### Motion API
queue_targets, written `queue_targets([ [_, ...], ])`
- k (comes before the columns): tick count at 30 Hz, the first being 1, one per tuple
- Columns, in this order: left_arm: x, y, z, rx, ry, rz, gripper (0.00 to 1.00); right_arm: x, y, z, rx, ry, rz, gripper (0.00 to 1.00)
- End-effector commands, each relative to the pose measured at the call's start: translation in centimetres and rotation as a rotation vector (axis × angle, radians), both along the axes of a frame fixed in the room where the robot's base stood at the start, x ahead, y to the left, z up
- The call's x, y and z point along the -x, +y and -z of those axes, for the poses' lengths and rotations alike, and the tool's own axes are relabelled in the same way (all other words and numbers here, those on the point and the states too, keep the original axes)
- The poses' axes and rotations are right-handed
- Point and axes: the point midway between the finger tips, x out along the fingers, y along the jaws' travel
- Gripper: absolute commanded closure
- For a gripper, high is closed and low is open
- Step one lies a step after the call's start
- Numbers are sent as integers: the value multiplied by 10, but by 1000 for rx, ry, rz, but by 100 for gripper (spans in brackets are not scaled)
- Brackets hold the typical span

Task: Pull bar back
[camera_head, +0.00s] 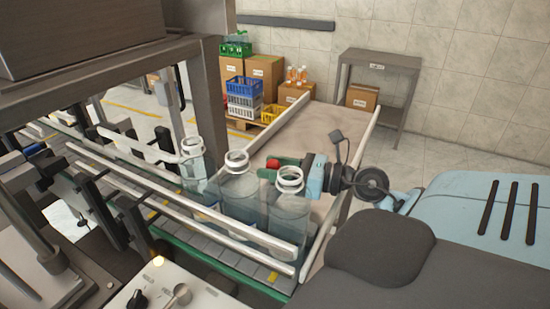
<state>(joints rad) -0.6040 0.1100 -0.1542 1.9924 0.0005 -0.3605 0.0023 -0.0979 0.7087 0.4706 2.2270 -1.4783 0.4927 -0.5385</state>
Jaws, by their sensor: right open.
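Pale bars run along the conveyor, and I cannot tell which one is the task's bar. The long front bar (190,214) passes in front of the bottles. A shorter bent bar (135,144) reaches toward the left bottle (194,165). My right gripper (284,165) points left from the blue-and-black wrist, behind the right bottle's neck. It is open, with red and green parts showing at its tip; the bottle partly hides it. It appears apart from the front bar. My left gripper is not in view.
Three clear, uncapped bottles stand on the conveyor (265,272), including the middle one (238,190) and right one (287,215). A control panel (195,292) is at bottom left. A pale-railed tray table (285,130) lies behind. Crates and boxes stand at the back.

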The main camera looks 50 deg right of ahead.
Motion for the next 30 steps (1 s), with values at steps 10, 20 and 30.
queue_targets([
  [10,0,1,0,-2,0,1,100,-5,3,0,1,0,0,51],
  [20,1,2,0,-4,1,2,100,-5,3,0,0,1,0,83],
  [30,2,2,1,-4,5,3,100,-6,2,1,0,1,-1,100],
])
